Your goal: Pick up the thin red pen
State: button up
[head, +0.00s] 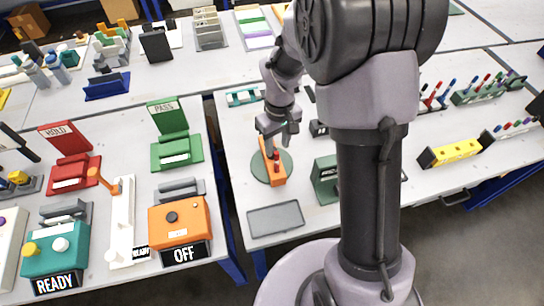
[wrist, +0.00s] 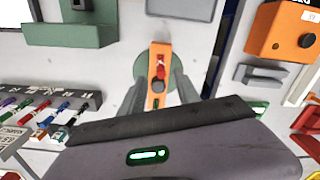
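My gripper (head: 278,132) hangs over an orange block (head: 273,172) on a round green base. In the wrist view its two grey fingers (wrist: 160,88) are apart, on either side of the orange block (wrist: 155,100); nothing is seen held between them, and I cannot tell whether they touch it. A small red piece (wrist: 160,66) sits on top of the block, with a dark knob near it. Red pens stand in a rack at right in the head view, one red pen (wrist: 41,108) also showing at left in the wrist view. I cannot tell which is the thin one.
A grey tray (head: 275,219) lies in front of the orange block, and a dark green box (head: 326,180) stands to its right. An orange box marked OFF (head: 180,222) is on the left table. A gap separates the tables. My arm hides part of the right table.

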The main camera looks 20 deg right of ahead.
aim_at(277, 152)
notch_tip(277, 152, down, 4)
jog(key=shift+r+b, duration=0.1)
jog(key=shift+b, duration=0.3)
jog(key=f+b, duration=0.1)
jog(key=f, duration=0.1)
jog(key=f+b, duration=0.1)
jog(key=f, duration=0.2)
jog(key=shift+s+a+f+b, duration=0.1)
jog(key=shift+s+f+b, duration=0.15)
jog(key=shift+f+b, duration=0.15)
jog(key=shift+r, duration=0.15)
grip_shut()
